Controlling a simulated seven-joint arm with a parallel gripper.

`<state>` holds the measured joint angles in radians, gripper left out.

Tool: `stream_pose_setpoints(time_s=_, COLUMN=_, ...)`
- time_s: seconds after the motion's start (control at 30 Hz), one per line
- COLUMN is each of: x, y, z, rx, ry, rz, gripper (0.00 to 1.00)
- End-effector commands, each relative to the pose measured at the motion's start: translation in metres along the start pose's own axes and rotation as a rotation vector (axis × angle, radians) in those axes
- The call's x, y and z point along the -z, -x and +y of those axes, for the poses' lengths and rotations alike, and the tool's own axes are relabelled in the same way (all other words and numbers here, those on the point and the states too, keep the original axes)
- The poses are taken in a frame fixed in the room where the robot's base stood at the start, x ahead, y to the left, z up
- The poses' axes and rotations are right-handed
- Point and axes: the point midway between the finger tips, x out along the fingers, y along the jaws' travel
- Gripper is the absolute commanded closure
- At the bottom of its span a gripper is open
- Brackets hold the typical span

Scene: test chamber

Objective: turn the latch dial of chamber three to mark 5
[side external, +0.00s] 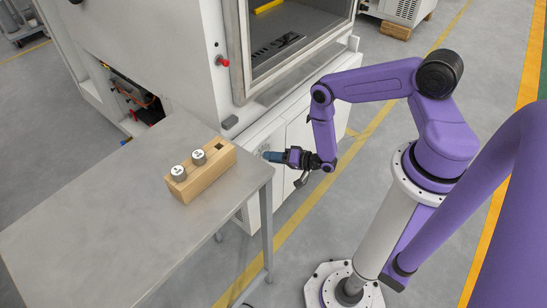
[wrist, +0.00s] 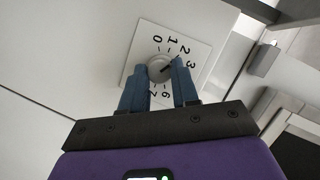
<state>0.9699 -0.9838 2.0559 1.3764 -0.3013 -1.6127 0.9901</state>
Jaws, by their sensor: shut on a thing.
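The latch dial (wrist: 158,67) is a round grey knob on a square white plate (wrist: 141,46) with black numbers, on a white panel. Its black pointer aims up and right, between 2 and 3. The marks 0, 1, 2, 3, 6 and 7 show; 4 and 5 are hidden behind the right finger. My gripper (wrist: 160,78) is shut on the dial, with a blue finger on each side of the knob. In the side view my gripper (side external: 267,156) is at the chamber's lower white front, just past the table corner. The dial cannot be made out there.
A metal table (side external: 110,215) stands left of my gripper, its corner close by. On it a wooden block (side external: 203,176) holds two round grey-white pieces. The chamber (side external: 180,50) has an open window bay above and a red knob (side external: 222,61) on its front.

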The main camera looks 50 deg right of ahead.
Motion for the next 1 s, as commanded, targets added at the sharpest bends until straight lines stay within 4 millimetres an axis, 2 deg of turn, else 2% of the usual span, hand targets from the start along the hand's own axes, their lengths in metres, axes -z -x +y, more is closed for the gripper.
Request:
stream_pose_setpoints(time_s=0.53, x=0.0010, y=-0.0003, z=0.0004, rx=0.008, ry=-0.020, rz=0.002, gripper=1.00)
stream_pose_setpoints(time_s=0.57, x=0.0010, y=-0.0003, z=0.0004, rx=0.008, ry=-0.020, rz=0.002, gripper=0.61)
stream_pose_setpoints(time_s=0.6, x=0.0010, y=-0.0003, z=0.0004, rx=0.008, ry=-0.020, rz=0.002, gripper=0.48)
stream_pose_setpoints(time_s=0.63, x=0.0010, y=-0.0003, z=0.0004, rx=0.008, ry=-0.020, rz=0.002, gripper=0.45)
stream_pose_setpoints(time_s=1.0, x=0.0002, y=0.0052, z=0.0010, rx=0.006, ry=-0.020, rz=-0.001, gripper=0.45)
